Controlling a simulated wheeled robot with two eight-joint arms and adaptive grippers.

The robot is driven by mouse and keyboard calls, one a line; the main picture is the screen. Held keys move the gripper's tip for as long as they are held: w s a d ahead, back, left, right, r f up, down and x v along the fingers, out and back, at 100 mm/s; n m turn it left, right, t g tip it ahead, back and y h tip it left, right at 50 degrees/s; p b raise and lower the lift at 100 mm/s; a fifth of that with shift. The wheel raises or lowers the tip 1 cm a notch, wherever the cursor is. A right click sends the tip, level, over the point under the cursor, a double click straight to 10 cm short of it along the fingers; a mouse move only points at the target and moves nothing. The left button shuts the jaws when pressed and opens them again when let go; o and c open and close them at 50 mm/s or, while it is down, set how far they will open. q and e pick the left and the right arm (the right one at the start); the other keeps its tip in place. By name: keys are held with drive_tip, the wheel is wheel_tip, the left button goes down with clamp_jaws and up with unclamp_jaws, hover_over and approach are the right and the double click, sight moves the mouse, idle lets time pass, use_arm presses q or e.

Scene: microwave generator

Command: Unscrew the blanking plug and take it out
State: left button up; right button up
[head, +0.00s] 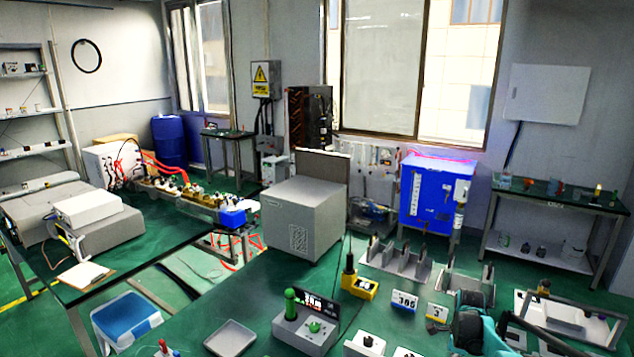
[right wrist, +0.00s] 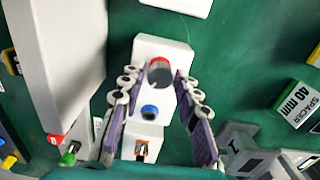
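In the right wrist view a white block (right wrist: 163,50) stands on the green table. On its top is a round grey part with a red rim (right wrist: 159,72). A blue ring (right wrist: 150,111) and an orange-brown part in a small white housing (right wrist: 141,148) lie nearer the camera. I cannot tell for certain which part is the blanking plug. My right gripper (right wrist: 154,82) is open, its two fingers on either side of the block and apart from the red-rimmed part. In the head view my right arm comes in at the lower right. My left gripper is not in view.
In the head view a grey device with a green post (head: 290,303) and a grey tray (head: 231,337) stand on the table. A spacer box (right wrist: 297,103) lies right in the wrist view.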

idle(0.8)
clamp_jaws()
drive_tip(key=shift+r, duration=0.15)
drive_tip(key=shift+r+p, duration=1.7)
drive_tip(key=shift+r, duration=1.15)
